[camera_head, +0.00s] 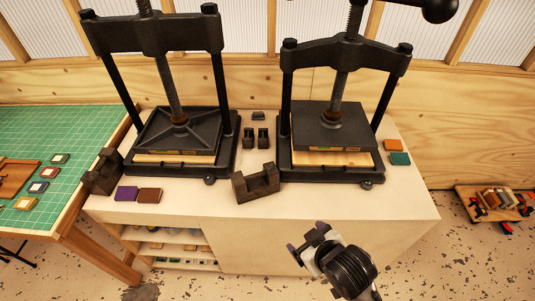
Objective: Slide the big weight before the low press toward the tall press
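The low press (340,177), with the lower crossbeam, stands on the right of the pale bench. The tall press (186,169) stands on the left. A big dark U-shaped weight (257,184) sits near the bench's front edge, at the low press's front left and between the two presses. A similar dark weight (103,173) sits at the tall press's left. My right gripper (307,238) is in front of the bench, below and right of the middle weight. Its purple-tipped fingers are apart with nothing between them. My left gripper is not in view.
Small dark weights (262,138) stand between the presses. Purple and brown squares (149,195) lie before the tall press; orange and teal ones (399,158) lie right of the low press. A green cutting mat (90,125) covers the left table. The bench's front right is clear.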

